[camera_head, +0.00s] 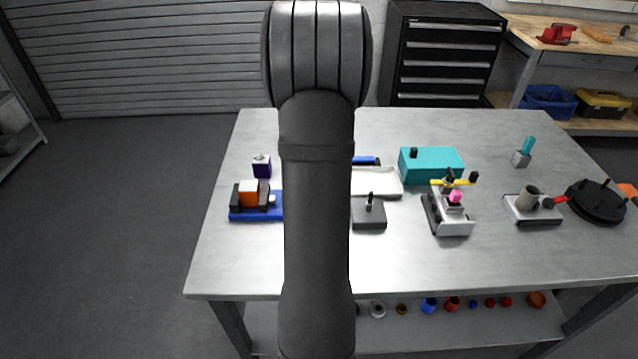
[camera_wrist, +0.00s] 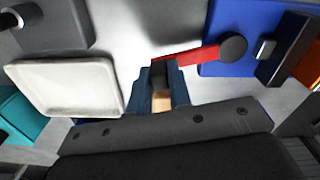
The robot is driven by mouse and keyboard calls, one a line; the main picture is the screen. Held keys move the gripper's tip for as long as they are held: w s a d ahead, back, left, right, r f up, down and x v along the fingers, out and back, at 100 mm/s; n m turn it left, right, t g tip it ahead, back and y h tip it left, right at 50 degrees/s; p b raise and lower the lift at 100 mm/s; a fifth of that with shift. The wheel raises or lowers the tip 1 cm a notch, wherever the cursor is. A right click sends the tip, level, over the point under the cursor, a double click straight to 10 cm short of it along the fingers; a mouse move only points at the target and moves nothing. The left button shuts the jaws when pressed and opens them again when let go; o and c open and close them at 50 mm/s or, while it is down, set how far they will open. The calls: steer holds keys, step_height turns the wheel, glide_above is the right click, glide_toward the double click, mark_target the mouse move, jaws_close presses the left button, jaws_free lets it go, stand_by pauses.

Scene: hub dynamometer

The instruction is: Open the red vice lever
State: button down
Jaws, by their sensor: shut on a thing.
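The red vice lever (camera_wrist: 190,56) shows in the wrist view, running from my fingertips to a round black pivot (camera_wrist: 233,47) by the vice's blue base (camera_wrist: 225,20). My gripper (camera_wrist: 163,72) is shut on the lever's free end. The vice (camera_wrist: 285,48) has dark jaws with an orange block (camera_wrist: 313,65) beside them, cut off at the picture's right edge. In the head view the vice's blue base (camera_head: 240,215) stands at the table's left with the orange block (camera_head: 251,194) between dark jaws. My arm hides the lever and gripper there.
A white tray (camera_wrist: 65,110) lies left of my gripper in the wrist view, with a grey block (camera_wrist: 60,30) beyond it. A teal box (camera_head: 432,165) and a clamp-like fixture (camera_head: 450,222) stand right of my arm. The table's front is clear.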

steer(key=shift+w+a+n, duration=0.2)
steer(key=shift+w+n, duration=0.3)
steer(key=shift+n, duration=0.15)
steer(key=shift+w+a+n, duration=0.15)
steer(key=shift+w+n, duration=0.3)
steer(key=shift+n, duration=0.2)
steer(key=c, duration=1.3)
jaws_free()
steer(key=shift+r, duration=0.1)
step_height(320, 180, up, 17)
steer(key=shift+r, duration=0.15)
